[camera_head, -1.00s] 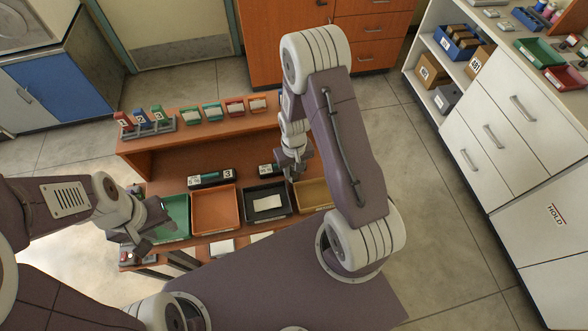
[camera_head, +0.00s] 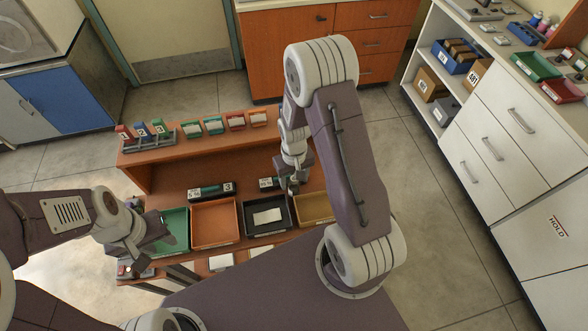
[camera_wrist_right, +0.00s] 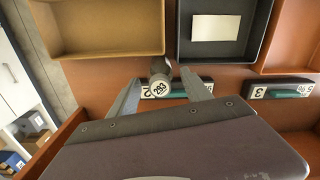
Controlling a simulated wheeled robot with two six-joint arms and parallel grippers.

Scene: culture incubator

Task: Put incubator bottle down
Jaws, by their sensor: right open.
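The incubator bottle (camera_wrist_right: 160,82) shows in the right wrist view as a round cap marked 283, with a grey neck or body behind it. It is beside the dark holder numbered 2 (camera_wrist_right: 190,88); I cannot tell whether it rests in it. My right gripper (camera_wrist_right: 161,92) is open, with one finger on each side of the bottle, and gaps show beside the cap. In the head view my right gripper (camera_head: 293,182) is low over the bench, behind the black tray, and the bottle is hidden. My left gripper (camera_head: 140,243) is open and empty by the green tray.
The bench has a green tray (camera_head: 158,246), an orange tray (camera_head: 214,242), a black tray (camera_head: 258,232) and a tan tray (camera_head: 318,218). A holder numbered 3 (camera_head: 210,191) stands to the left. Coloured racks line the raised back shelf (camera_head: 190,140).

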